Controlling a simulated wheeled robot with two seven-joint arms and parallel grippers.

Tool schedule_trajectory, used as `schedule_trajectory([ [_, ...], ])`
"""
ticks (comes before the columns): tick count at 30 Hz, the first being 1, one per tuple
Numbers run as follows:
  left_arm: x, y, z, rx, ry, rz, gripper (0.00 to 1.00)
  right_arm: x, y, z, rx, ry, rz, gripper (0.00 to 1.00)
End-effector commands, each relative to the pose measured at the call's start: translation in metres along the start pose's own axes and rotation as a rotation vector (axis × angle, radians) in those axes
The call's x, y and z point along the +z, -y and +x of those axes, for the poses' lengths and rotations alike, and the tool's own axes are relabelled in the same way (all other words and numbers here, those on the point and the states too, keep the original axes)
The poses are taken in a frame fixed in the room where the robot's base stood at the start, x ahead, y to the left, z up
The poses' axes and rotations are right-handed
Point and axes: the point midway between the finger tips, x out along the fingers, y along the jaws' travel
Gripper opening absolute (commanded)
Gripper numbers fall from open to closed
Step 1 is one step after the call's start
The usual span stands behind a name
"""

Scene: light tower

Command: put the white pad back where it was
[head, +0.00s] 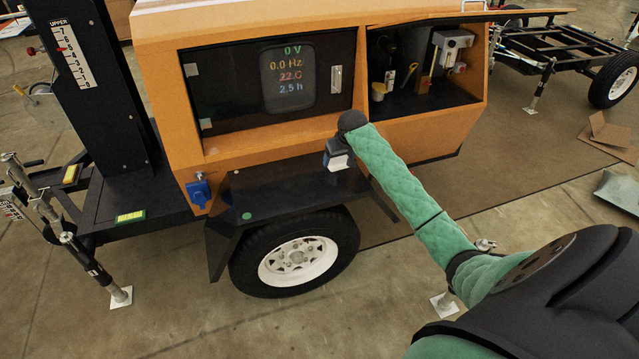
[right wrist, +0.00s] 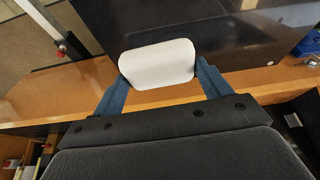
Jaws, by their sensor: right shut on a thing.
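The white pad (right wrist: 156,63) is a small rounded block. In the right wrist view it sits between the two blue fingers of my right gripper (right wrist: 158,80), which is shut on it. In the head view my right gripper (head: 337,152) points down in front of the orange trailer body, and the pad (head: 339,163) shows under it, over the right part of the black fender (head: 285,183). I cannot tell whether the pad touches the fender. My left gripper is not in view.
The orange housing (head: 235,160) rises behind the fender, with a dark display panel (head: 232,90) and an open compartment (head: 425,95) holding small items. The fender top is mostly clear.

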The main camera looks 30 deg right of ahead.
Motion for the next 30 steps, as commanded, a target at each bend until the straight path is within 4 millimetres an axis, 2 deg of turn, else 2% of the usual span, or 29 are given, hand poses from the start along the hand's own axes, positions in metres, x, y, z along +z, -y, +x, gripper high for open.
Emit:
schedule_trajectory([
  [1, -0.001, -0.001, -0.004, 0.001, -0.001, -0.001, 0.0, -0.006, -0.019, 0.004, 0.007, 0.0, 0.014, 0.58],
  [4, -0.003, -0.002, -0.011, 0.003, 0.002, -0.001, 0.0, -0.015, -0.045, 0.007, 0.013, 0.0, 0.031, 0.58],
  [7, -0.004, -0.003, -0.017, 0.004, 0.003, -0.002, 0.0, -0.019, -0.06, 0.009, 0.017, 0.0, 0.041, 0.58],
  [10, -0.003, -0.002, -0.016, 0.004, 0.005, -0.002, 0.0, -0.022, -0.062, 0.011, 0.018, 0.0, 0.045, 0.58],
  [14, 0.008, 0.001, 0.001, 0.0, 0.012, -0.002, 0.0, -0.025, -0.049, 0.02, 0.016, 0.001, 0.046, 0.58],
  [24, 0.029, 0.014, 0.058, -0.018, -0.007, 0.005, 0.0, -0.035, 0.009, 0.063, 0.016, 0.001, 0.046, 0.58],
  [30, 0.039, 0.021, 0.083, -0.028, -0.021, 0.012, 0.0, -0.038, 0.036, 0.086, 0.017, 0.001, 0.046, 0.58],
])
